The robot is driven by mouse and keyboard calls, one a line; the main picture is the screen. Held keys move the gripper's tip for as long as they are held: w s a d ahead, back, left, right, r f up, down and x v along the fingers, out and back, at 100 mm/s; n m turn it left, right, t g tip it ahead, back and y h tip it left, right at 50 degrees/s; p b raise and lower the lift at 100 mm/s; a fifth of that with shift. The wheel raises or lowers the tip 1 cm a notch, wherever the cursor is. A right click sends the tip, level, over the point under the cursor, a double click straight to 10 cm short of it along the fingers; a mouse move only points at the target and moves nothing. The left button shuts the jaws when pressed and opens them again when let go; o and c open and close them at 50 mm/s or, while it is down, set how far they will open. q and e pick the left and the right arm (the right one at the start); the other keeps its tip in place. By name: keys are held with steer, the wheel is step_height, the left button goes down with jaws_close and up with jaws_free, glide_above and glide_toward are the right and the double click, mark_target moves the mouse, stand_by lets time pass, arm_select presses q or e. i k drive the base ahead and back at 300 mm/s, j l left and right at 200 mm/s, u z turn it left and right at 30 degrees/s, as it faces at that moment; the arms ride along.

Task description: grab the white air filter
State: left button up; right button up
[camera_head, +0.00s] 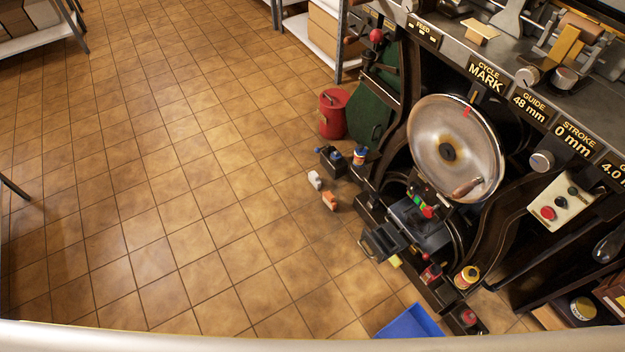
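A small white object (314,179) lies on the tiled floor left of the machine, and it may be the white air filter. It is too small to tell its exact shape. A small orange object (329,200) lies on the floor just below and right of it, apart from it. Neither of my grippers is in view.
The cam press with its large metal handwheel (455,148) fills the right side. A red can (333,113), a dark box (331,160) and a blue tray (411,323) stand near its base. Shelving (322,36) stands at the back.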

mark_target(314, 176)
steer(key=z, duration=0.4)
steer(key=i+j+z, duration=0.15)
steer(key=z, duration=0.3)
steer(key=i+j+z, duration=0.15)
steer(key=j+z, duration=0.15)
steer(key=z, duration=0.2)
steer(key=i+j+z, duration=0.1)
steer(key=j+z, duration=0.2)
steer(key=z, duration=0.15)
